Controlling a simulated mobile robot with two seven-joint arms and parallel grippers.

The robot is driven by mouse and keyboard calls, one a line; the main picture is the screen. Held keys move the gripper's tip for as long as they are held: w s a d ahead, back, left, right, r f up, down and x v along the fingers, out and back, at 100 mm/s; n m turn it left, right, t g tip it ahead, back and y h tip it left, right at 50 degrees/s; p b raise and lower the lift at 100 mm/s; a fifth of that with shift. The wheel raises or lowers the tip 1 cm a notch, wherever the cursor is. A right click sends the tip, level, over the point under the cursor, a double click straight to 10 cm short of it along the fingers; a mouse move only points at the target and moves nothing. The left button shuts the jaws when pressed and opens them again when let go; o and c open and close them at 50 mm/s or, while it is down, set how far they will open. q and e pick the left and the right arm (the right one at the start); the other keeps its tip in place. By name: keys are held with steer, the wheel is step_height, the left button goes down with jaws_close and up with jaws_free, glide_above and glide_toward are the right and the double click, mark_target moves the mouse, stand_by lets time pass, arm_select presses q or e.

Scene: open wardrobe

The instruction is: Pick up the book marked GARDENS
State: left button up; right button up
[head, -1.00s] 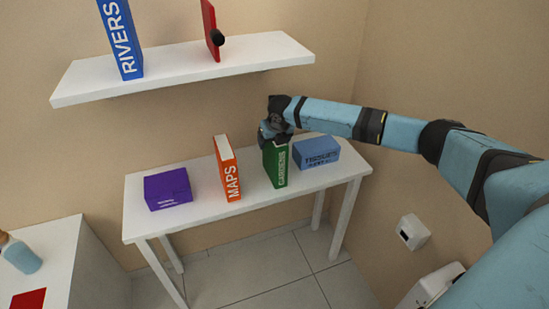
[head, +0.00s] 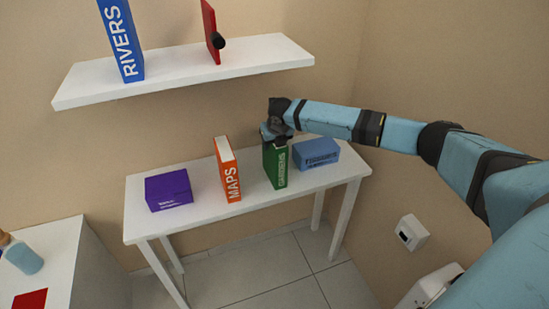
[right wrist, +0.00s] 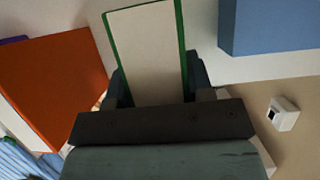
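The green book marked GARDENS (head: 275,165) stands upright on the white table, between the orange MAPS book and a blue box. My right gripper (head: 277,131) is at its top edge, coming from above. In the right wrist view the book (right wrist: 147,55) shows its white page edge between two green covers. The fingers of the right gripper (right wrist: 158,88) lie along both covers with no clear gap, so it looks shut on the book. The fingertips are hidden beside the book. My left gripper is not in view.
The orange MAPS book (head: 228,170) stands left of GARDENS, and the blue box (head: 316,153) is close on its right. A purple box (head: 168,190) sits further left. A white shelf (head: 190,70) above holds a blue RIVERS book (head: 121,40) and a red item (head: 211,32).

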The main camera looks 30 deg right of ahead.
steer(key=c, duration=0.7)
jaws_close()
